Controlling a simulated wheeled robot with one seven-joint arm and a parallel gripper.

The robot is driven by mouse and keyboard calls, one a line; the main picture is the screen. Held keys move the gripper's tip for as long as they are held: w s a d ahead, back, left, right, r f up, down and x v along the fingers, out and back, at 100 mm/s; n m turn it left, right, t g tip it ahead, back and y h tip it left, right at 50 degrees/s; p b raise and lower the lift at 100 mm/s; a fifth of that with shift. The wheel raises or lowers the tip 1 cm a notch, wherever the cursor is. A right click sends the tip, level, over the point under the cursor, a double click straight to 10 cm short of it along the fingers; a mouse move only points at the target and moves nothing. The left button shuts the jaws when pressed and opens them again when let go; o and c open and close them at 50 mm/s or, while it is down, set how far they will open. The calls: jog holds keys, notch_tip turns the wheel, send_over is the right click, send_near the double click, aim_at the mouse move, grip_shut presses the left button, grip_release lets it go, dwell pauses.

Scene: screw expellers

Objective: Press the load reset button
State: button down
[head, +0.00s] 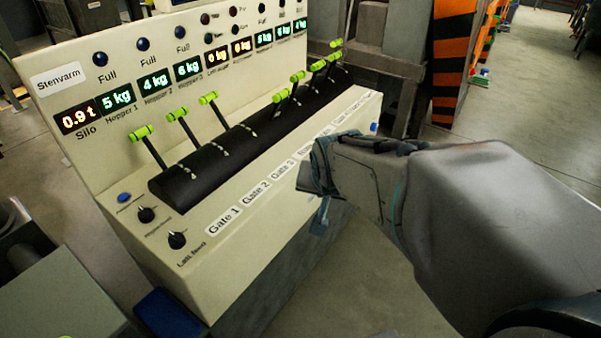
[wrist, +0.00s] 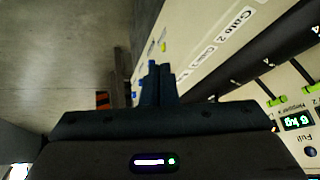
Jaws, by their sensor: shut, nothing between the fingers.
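The control console (head: 190,265) has a cream panel. A blue button (head: 124,197) sits at its near left, beside two black knobs. Another blue button (head: 373,127) shows at the far right end, just past my gripper. Their small labels are not readable, so I cannot tell which is the load reset button. My gripper (head: 320,215) is in front of the console's front edge, near the gate labels, fingers pointing down. In the wrist view my gripper (wrist: 157,75) has its fingers together and empty, beside the panel edge. I cannot tell whether it touches the panel.
Several levers (head: 142,132) with green handles rise from a black slotted housing (head: 205,180). Lit displays (head: 117,101) line the upright panel. A black-and-orange striped post (head: 452,65) stands behind. The floor (head: 375,280) in front of the console is bare.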

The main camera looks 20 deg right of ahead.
jog(key=w+d+f+m+t+b, duration=0.4)
jog(key=w+d+f+m+b, duration=0.1)
jog(key=f, duration=0.4)
jog(key=w+d+f+m+t+b, duration=0.4)
jog(key=w+d+f+m+b, duration=0.2)
jog(key=f+m+b, duration=0.3)
jog(key=w+d+f+m+t+h+b, duration=0.1)
jog(key=w+d+f+m+t+b, duration=0.3)
jog(key=w+d+f+m+b, duration=0.2)
notch_tip(320, 180, down, 4)
jog(key=w+m+b, duration=0.1)
jog(key=m+b, duration=0.1)
jog(key=b, duration=0.1)
jog(key=shift+w+f, duration=0.25)
jog(key=shift+w, duration=0.15)
jog(key=shift+w+b, duration=0.1)
jog(key=shift+b, duration=0.2)
jog(key=w+a+b, duration=0.1)
jog(key=w+a, duration=0.4)
jog(key=w, duration=0.1)
jog(key=shift+w+a, duration=0.2)
jog(key=shift+w, duration=0.2)
jog(key=shift+w+a, duration=0.3)
